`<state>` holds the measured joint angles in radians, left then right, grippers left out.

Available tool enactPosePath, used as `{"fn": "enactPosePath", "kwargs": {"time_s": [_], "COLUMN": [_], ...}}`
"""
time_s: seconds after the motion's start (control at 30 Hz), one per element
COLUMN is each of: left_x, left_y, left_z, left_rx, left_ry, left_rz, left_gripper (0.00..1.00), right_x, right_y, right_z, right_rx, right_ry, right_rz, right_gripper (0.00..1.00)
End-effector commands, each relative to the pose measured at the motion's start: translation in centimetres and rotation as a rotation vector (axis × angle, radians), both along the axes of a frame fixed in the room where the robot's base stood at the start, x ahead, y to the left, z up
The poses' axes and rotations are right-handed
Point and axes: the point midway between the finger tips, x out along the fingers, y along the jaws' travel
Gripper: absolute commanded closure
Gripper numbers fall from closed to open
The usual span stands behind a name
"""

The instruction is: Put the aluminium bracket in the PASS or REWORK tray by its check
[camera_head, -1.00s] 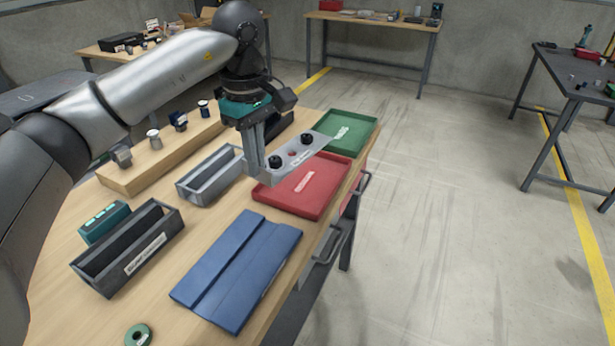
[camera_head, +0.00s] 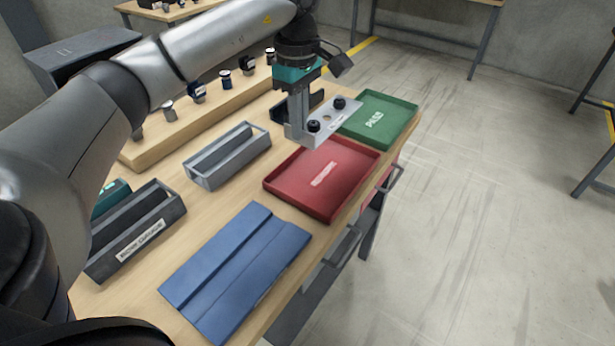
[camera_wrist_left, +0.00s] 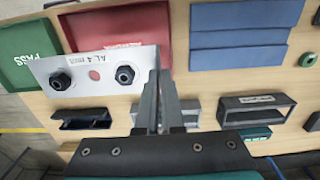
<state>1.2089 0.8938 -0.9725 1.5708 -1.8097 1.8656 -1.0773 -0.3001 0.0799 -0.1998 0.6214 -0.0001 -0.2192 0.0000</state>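My left gripper (camera_head: 297,130) is shut on one end of the aluminium bracket (camera_head: 328,125), a pale metal plate with two black knobs and a small reddish hole. The wrist view shows the bracket (camera_wrist_left: 96,88) sticking out to the left of the left gripper (camera_wrist_left: 160,82), with the marking "AL 4 mm". The bracket is held above the bench, by the far edge of the red tray (camera_head: 285,192) and the near-left edge of the green PASS tray (camera_head: 408,128). Both trays look empty. The red tray's label is partly covered in the wrist view. My right gripper is not in view.
A blue folded mat (camera_head: 235,270) lies in front of the red tray. A light grey bin (camera_head: 228,158) and a dark labelled bin (camera_head: 135,235) stand to the left. A wooden rail (camera_head: 150,150) with several small parts runs behind.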

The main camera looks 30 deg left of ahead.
Motion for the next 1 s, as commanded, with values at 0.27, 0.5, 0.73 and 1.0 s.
{"fn": "enactPosePath", "kwargs": {"time_s": [0.27,0.5,0.73,1.0], "left_x": [0.0,0.1,0.0,0.1], "left_y": [0.0,0.0,0.0,0.0], "left_z": [-7.5,-10.2,-12.8,-14.5], "left_rx": [0.000,0.000,0.000,0.000], "left_ry": [0.001,-0.003,0.001,-0.004], "left_rz": [0.001,0.000,0.001,0.000], "left_gripper": [1.00,1.00,1.00,1.00], "right_x": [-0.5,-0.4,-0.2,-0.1], "right_y": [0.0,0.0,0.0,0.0], "right_z": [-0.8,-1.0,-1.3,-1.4], "right_rx": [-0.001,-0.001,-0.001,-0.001], "right_ry": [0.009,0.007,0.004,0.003], "right_rz": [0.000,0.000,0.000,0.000], "right_gripper": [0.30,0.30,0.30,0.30]}}
